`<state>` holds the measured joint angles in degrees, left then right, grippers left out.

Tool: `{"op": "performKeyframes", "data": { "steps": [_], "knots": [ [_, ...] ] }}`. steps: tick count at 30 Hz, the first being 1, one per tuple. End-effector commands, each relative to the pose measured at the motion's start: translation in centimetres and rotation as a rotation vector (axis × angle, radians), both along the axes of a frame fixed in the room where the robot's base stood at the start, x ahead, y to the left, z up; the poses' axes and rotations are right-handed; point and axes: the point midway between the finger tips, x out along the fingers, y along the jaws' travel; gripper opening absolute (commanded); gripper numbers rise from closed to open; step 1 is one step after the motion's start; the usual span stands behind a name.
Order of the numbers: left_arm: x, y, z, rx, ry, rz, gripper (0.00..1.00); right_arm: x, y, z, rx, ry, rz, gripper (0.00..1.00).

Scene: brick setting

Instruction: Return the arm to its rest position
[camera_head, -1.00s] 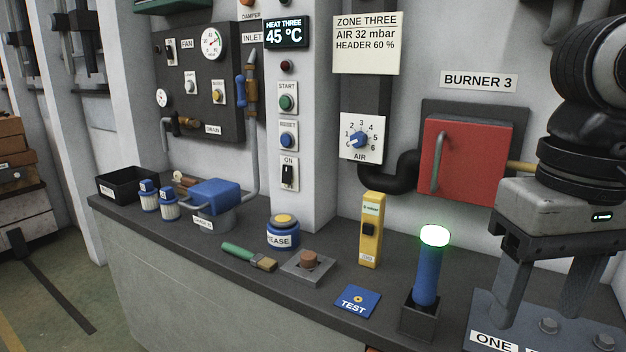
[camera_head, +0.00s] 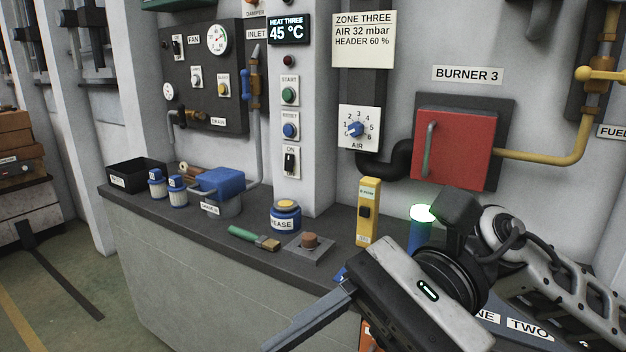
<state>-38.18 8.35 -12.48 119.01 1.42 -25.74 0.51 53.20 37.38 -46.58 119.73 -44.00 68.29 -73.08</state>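My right arm comes in from the right, and its gripper (camera_head: 318,332) hangs low in front of the bench, pointing down and left. One long grey finger shows, set at the outer end of the gripper body, so the gripper looks open; the other finger is hidden or out of frame. No object shows in it. The gripper and wrist cover most of the blue TEST card and the lower part of the blue lamp (camera_head: 418,234) with the lit green-white top. My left gripper is not in view.
The bench (camera_head: 330,240) holds a yellow meter (camera_head: 367,212), a grease tin (camera_head: 286,217), a green-handled brush (camera_head: 254,238), a blue-lidded pot (camera_head: 222,183) and a black bin (camera_head: 136,173). The red burner door (camera_head: 454,150) is shut. Floor at left is open.

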Motion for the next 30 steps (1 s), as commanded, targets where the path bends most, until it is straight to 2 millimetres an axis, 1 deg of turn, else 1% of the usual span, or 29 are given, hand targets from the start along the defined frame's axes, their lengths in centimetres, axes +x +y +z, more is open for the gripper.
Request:
{"op": "performKeyframes", "data": {
  "steps": [1,2,3,4,5,6,8,9,11,12,14,15,17,18,19,20,21,23,24,27,30],
  "knots": [
    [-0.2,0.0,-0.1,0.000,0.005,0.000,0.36,0.4,1.0,0.8,0.077,0.223,-0.057,0.56],
    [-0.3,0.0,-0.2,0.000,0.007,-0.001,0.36,0.9,1.4,1.3,0.116,0.353,-0.092,0.56],
    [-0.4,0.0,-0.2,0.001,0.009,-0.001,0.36,1.9,1.7,1.9,0.166,0.528,-0.136,0.56],
    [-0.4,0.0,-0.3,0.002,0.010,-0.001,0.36,2.9,1.8,2.2,0.202,0.665,-0.167,0.56],
    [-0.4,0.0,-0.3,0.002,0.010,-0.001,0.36,3.9,1.7,2.4,0.239,0.802,-0.196,0.56],
    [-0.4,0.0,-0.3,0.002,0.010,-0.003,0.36,5.5,1.5,2.2,0.284,0.988,-0.233,0.56],
    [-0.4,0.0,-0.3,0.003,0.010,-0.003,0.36,8.1,0.7,1.3,0.352,1.276,-0.279,0.56],
    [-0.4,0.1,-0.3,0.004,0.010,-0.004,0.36,9.9,0.0,0.1,0.398,1.469,-0.307,0.56],
    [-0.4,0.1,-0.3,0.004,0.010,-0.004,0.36,12.4,-1.4,-2.5,0.471,1.763,-0.341,0.56],
    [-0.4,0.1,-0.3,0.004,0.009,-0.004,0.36,13.7,-2.5,-4.9,0.522,1.959,-0.358,0.56],
    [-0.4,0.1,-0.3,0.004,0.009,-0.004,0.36,15.2,-4.2,-9.0,0.605,2.245,-0.376,0.56],
    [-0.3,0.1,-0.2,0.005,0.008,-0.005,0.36,15.8,-5.2,-11.8,0.661,2.416,-0.382,0.56],
    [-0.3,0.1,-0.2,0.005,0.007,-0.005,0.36,15.8,-6.7,-16.2,0.748,2.654,-0.385,0.56],
    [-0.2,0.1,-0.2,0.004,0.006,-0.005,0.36,15.5,-7.7,-19.1,0.811,2.802,-0.384,0.56],
    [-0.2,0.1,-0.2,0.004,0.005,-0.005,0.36,15.0,-8.4,-21.2,0.858,2.907,-0.380,0.56],
    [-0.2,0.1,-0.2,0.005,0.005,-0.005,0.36,14.3,-9.0,-23.3,-0.898,-2.963,0.372,0.56],
    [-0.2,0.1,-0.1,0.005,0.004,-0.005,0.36,13.3,-9.8,-26.0,-0.885,-2.825,0.332,0.56],
    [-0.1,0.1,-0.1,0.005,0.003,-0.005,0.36,11.4,-10.8,-29.6,-0.873,-2.638,0.283,0.56],
    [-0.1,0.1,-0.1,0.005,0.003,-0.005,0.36,10.1,-11.4,-31.6,-0.868,-2.526,0.255,0.56],
    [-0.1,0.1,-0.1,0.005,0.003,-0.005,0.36,6.9,-12.4,-35.6,-0.860,-2.302,0.203,0.56],
    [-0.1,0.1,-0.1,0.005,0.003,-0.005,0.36,4.6,-13.0,-37.8,-0.856,-2.161,0.171,0.56]
  ]
}}
